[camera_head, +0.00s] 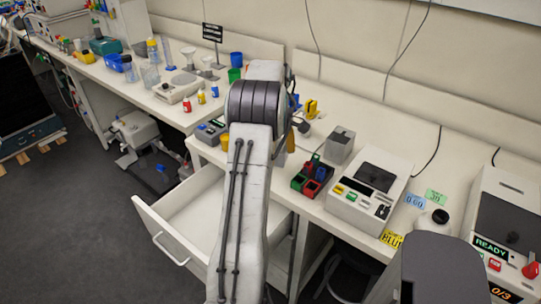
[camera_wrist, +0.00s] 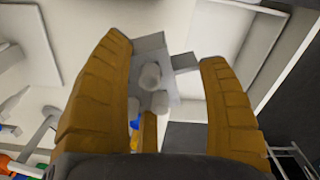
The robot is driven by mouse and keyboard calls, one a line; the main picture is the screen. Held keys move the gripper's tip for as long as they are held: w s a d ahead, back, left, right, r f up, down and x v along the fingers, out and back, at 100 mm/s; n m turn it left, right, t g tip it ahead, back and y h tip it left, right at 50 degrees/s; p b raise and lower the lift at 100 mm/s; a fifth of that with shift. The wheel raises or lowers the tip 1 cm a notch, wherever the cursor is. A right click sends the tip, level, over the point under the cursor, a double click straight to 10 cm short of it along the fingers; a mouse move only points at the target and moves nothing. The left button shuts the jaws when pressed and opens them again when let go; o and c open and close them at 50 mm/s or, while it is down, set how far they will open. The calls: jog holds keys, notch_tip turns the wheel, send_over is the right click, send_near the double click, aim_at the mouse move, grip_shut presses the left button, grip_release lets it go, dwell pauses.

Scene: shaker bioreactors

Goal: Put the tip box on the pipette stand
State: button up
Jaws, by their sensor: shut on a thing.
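My gripper (camera_wrist: 165,52) shows in the wrist view as two wide-set orange-brown fingers. A grey piece with pale rounded knobs (camera_wrist: 172,88) sits between them; it is likely the tip box, seen only in part. In the head view my own arm hides most of the gripper and what it holds, above the bench behind the open drawer. An orange-brown finger (camera_head: 291,143) shows just right of the arm. I cannot pick out the pipette stand for certain; a small yellow item (camera_head: 311,107) stands on the bench right of the arm.
A white drawer (camera_head: 170,232) stands open below the bench. A grey box (camera_head: 340,145), a red-and-green rack (camera_head: 311,180) and a white device (camera_head: 368,192) stand to the right. Bottles and beakers crowd the left bench. Bare bench lies behind the white device.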

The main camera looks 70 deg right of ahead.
jog(key=w+d+f, duration=0.1)
jog(key=d+p, duration=0.1)
jog(key=w+d+f, duration=0.1)
jog(key=shift+w+d+f, duration=0.3)
jog(key=shift+w+d, duration=0.05)
jog(key=shift+f+p, duration=0.6)
jog(key=shift+f, duration=1.45)
jog(key=shift+f, duration=0.15)
jog(key=o, duration=1.2)
